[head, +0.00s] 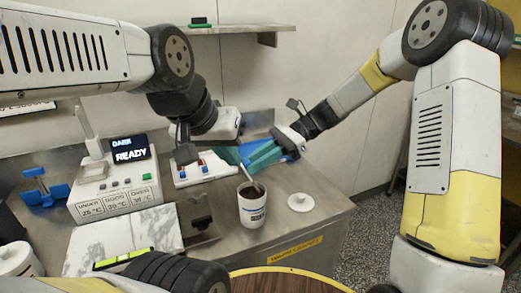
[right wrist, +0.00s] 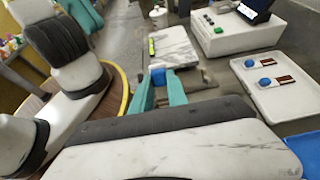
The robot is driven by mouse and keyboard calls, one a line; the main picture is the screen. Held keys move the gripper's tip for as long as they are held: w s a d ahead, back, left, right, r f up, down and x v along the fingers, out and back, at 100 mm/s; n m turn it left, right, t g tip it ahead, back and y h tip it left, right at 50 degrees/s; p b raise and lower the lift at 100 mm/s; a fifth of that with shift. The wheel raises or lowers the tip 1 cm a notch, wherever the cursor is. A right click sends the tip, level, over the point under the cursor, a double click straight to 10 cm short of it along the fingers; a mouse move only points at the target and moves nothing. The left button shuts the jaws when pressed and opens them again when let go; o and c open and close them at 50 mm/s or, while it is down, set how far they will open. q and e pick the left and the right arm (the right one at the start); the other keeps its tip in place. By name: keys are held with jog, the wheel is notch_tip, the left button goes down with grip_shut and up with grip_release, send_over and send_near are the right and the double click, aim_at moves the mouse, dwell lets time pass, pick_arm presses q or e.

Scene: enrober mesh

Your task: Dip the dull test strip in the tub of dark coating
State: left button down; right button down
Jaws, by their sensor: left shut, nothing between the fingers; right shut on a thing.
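The white tub (head: 252,212) of dark coating stands open near the table's front edge. My right gripper (head: 238,158), with teal fingers, is above and behind it. In the right wrist view its fingertips (right wrist: 160,84) are closed on a blue handle (right wrist: 158,76). My left gripper (head: 186,153) is shut and empty, left of the tub and above the tray.
A white tray (right wrist: 296,98) holds two strips with blue handles. A round white lid (head: 300,203) lies right of the tub. A control box (head: 115,197) with a screen reading "DARK READY" stands left. A marble slab (head: 125,240) and a dark stand (head: 200,228) are in front.

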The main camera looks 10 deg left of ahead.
jog(key=shift+w+d+f, duration=0.2)
jog(key=shift+d+f, duration=0.05)
jog(key=shift+f, duration=0.5)
jog(key=shift+w+d+f, duration=0.15)
jog(key=shift+d+f, duration=0.15)
jog(key=shift+f, duration=0.4)
jog(key=shift+w+d+f, duration=0.2)
jog(key=shift+d+f, duration=0.05)
jog(key=shift+f, duration=0.5)
